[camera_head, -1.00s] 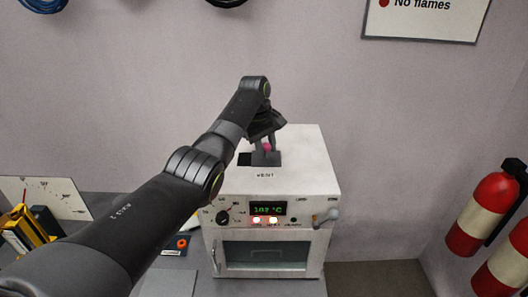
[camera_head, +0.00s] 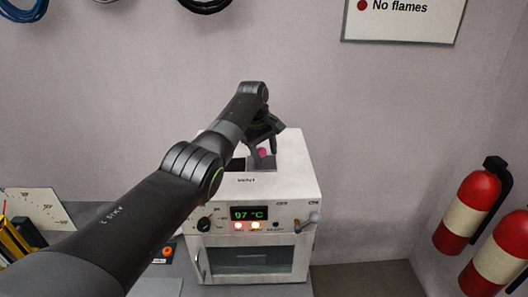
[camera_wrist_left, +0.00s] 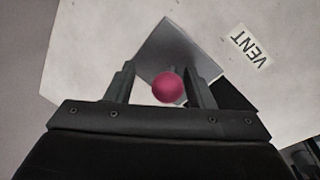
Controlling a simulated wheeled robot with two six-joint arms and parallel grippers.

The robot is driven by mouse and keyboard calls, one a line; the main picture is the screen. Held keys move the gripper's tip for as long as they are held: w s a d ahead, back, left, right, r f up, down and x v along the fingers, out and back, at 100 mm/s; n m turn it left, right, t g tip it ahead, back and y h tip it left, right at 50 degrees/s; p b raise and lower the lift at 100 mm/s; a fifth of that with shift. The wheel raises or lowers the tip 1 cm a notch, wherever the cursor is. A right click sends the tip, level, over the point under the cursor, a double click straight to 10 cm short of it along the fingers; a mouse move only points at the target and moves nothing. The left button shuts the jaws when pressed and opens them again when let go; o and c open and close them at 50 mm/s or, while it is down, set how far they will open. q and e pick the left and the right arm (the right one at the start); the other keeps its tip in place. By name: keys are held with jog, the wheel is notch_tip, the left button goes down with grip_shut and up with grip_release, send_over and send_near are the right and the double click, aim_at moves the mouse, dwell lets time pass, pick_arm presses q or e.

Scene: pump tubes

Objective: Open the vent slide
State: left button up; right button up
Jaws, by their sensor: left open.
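The vent slide (camera_head: 262,164) is a grey plate with a pink knob (camera_head: 263,153) on top of the white oven (camera_head: 290,165), behind the VENT label (camera_head: 246,181). A dark opening (camera_head: 238,164) shows to its left, partly behind my arm. My left gripper (camera_head: 264,149) is open at the knob. In the left wrist view the pink knob (camera_wrist_left: 167,87) sits between the two spread fingers; contact cannot be told. The grey slide (camera_wrist_left: 181,50) and black opening (camera_wrist_left: 226,94) also show there. My right gripper is not in view.
The oven's front has a green display (camera_head: 245,213) reading 97 °C, a black dial (camera_head: 205,224) and lit buttons. Fire extinguishers (camera_head: 468,210) hang at the right. Yellow items (camera_head: 20,240) stand at the left. The wall behind the oven is clear.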

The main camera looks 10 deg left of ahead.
aim_at(259, 150)
pick_arm(q)
jog(key=shift+a, duration=0.15)
jog(key=shift+s+a+r, duration=0.1)
jog(key=shift+r, duration=0.1)
jog(key=r+b, duration=0.1)
jog(key=r, duration=0.1)
jog(key=r+b, duration=0.1)
jog(key=r, duration=0.2)
jog(key=s+r+b, duration=0.1)
jog(key=r+b, duration=0.1)
jog(key=shift+a+r, duration=0.4)
notch_tip(259, 150, up, 9)
jog(key=s+b, duration=0.1)
jog(key=shift+s+a, duration=0.25)
jog(key=shift+a, duration=0.2)
